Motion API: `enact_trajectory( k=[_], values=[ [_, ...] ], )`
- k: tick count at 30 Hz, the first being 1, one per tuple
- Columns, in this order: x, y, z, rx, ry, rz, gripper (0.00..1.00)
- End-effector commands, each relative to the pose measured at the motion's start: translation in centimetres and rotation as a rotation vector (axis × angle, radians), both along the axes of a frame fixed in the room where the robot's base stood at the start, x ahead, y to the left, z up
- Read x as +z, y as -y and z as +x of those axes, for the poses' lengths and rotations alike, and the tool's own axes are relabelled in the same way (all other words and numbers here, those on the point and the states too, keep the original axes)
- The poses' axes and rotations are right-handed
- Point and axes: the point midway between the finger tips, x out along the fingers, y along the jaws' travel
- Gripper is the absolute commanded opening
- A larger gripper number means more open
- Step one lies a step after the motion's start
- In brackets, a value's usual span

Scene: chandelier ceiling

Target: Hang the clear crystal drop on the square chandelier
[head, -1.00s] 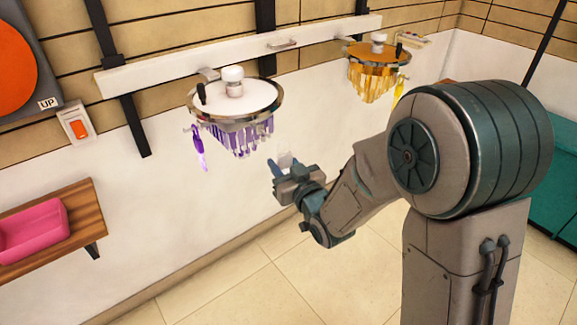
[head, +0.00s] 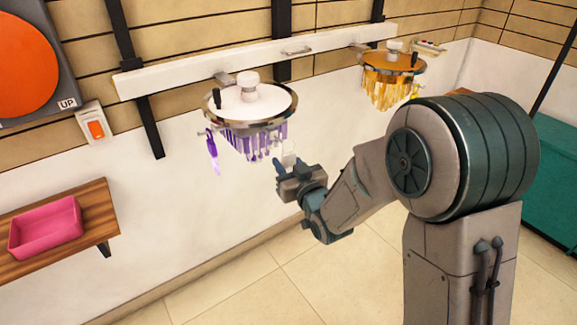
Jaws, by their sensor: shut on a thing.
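My gripper (head: 285,166) is shut on a small, pale see-through thing (head: 289,150), which looks like the clear crystal drop. The nearer chandelier (head: 250,103) has a round white top with a chrome rim and purple and clear drops beneath. My gripper is just below and right of its drops in the picture; I cannot tell the gap in depth. The farther chandelier (head: 394,62) has an amber top and amber drops. From this angle I cannot tell which chandelier has a square layout.
A purple drop (head: 212,152) hangs at the nearer chandelier's left edge. Both chandeliers hang from a white rail (head: 180,77) on the wall. A pink tray (head: 45,229) stands on a wooden shelf (head: 97,208) at left. The floor (head: 230,300) below is clear.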

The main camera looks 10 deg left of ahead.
Motion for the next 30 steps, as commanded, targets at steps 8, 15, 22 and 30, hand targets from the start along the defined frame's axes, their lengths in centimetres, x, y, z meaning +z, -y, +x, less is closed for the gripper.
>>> enact_trajectory(
  k=[8, 15, 22, 30],
  values=[
    [0.0, -0.03, 0.02, 0.0, 0.001, 0.001, 0.09],
    [-0.1, -0.29, 0.22, 0.0, 0.002, 0.001, 0.09],
    [0.03, -0.37, 0.28, 0.0, 0.0, 0.0, 0.09],
    [0.0, -0.48, 0.37, 0.0, 0.0, 0.0, 0.09]
  ],
)
